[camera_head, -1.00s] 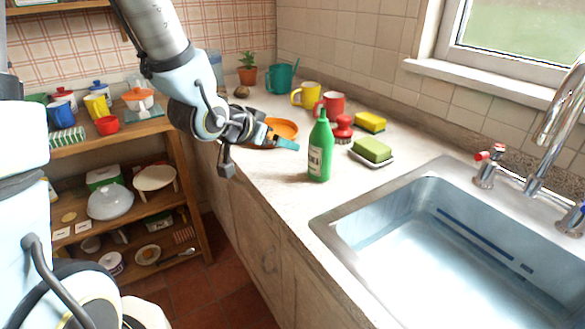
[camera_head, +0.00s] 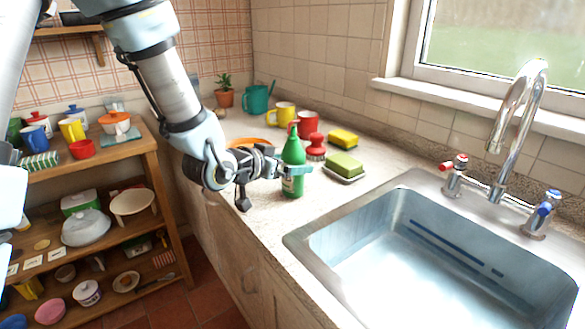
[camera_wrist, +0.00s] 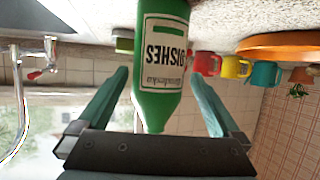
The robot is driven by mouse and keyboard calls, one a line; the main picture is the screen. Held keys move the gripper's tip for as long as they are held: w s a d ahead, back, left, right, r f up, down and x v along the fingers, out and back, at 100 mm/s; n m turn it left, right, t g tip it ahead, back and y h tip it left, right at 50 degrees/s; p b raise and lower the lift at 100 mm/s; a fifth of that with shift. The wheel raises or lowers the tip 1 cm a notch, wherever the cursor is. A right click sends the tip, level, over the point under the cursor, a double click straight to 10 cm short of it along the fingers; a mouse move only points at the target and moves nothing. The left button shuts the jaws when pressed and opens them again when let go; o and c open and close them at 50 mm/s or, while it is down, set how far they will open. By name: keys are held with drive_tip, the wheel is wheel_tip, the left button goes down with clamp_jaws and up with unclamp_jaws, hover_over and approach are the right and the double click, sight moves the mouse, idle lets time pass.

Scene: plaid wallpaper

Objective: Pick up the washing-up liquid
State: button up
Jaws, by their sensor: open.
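The washing-up liquid (camera_head: 292,160) is a green bottle with a white label, upright on the worktop left of the sink. My gripper (camera_head: 294,170) is at the bottle in the head view, with its fingers around the bottle's upper half. In the wrist view the bottle (camera_wrist: 162,60) appears upside down, its label reading "DISHES". It stands between the two teal fingers of my open gripper (camera_wrist: 163,95), with a visible gap on each side. The lower end of the bottle is cut off at the top of the wrist view.
A red brush (camera_head: 316,148), a green sponge on a dish (camera_head: 345,164) and a yellow sponge (camera_head: 343,138) lie right of the bottle. The sink (camera_head: 305,243) is at front right.

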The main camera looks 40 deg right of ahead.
sight(299, 163)
drive_tip(key=shift+p+x, duration=0.75)
drive_tip(key=shift+x, duration=1.4)
drive_tip(key=shift+s+f, duration=0.1)
drive_tip(key=shift+f, duration=0.05)
drive_tip(key=c, duration=1.4)
drive_tip(key=shift+c, duration=0.7)
